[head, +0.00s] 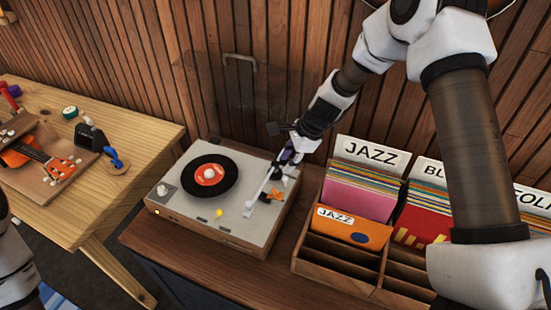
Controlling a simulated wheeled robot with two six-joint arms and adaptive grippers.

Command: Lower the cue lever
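A light grey turntable (195,221) with a wooden base stands on the brown cabinet. A black record with an orange label (209,176) lies on its platter. A pale tonearm (261,189) runs along the right side of the deck, off the record. A small orange part (277,196) is beside it, and a small yellow part (219,213) is near the front. I cannot tell for sure which part is the cue lever. My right gripper (287,157) points down at the deck's back right corner, close to the tonearm; its fingertips are too small and dark to read. My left gripper is out of frame.
A wooden record crate (340,277) with JAZZ and other dividers stands close on the right, beneath my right arm. A slatted wall is behind. On the left, a workbench (150,133) holds a ukulele (40,158) and tools. Cabinet top in front of the turntable is clear.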

